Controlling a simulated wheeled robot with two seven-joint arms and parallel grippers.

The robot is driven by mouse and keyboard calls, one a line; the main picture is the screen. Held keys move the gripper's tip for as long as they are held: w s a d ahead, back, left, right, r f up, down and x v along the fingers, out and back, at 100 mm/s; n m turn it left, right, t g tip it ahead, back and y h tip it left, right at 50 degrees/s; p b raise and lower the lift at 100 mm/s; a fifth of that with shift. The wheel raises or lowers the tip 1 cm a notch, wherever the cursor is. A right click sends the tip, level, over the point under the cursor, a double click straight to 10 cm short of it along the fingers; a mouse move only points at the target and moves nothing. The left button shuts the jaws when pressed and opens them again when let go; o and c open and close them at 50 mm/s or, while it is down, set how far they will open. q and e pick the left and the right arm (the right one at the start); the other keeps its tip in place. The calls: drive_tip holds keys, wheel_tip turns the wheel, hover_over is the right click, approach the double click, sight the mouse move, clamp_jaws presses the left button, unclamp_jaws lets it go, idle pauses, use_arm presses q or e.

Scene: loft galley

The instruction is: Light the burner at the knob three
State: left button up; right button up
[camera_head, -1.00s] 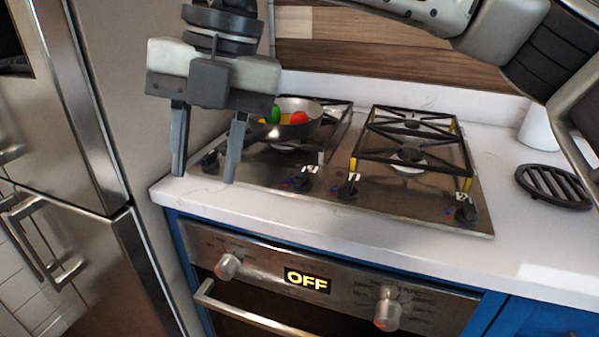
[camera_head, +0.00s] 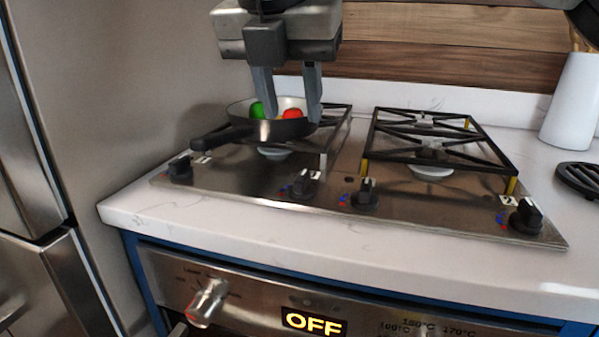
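Four burner knobs line the front of the steel cooktop (camera_head: 240,188): far left (camera_head: 180,168), centre left (camera_head: 303,184), centre right (camera_head: 365,195) and far right (camera_head: 526,217). The far-right knob's label looks like 2; the other labels are too small or turned to read surely, so I cannot tell which knob is three. No flame shows at the burners. My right gripper (camera_head: 288,120) hangs fingers down over the pan, behind the knobs. Its fingers are apart with nothing clearly between them. My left gripper is out of view.
A dark pan (camera_head: 272,130) with green and red items sits on the left grate, its handle (camera_head: 222,138) pointing front-left. The right grate (camera_head: 440,140) is bare. A white container (camera_head: 572,100) and black trivet (camera_head: 580,178) stand at right. The oven display (camera_head: 313,322) reads OFF.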

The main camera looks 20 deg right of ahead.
sight(302, 176)
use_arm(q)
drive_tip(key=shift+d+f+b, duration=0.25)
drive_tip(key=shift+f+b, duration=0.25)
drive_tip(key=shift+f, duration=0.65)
use_arm(e)
drive_tip(key=x, duration=1.1)
drive_tip(key=shift+f, duration=0.35)
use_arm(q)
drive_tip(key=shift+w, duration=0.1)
use_arm(e)
clamp_jaws()
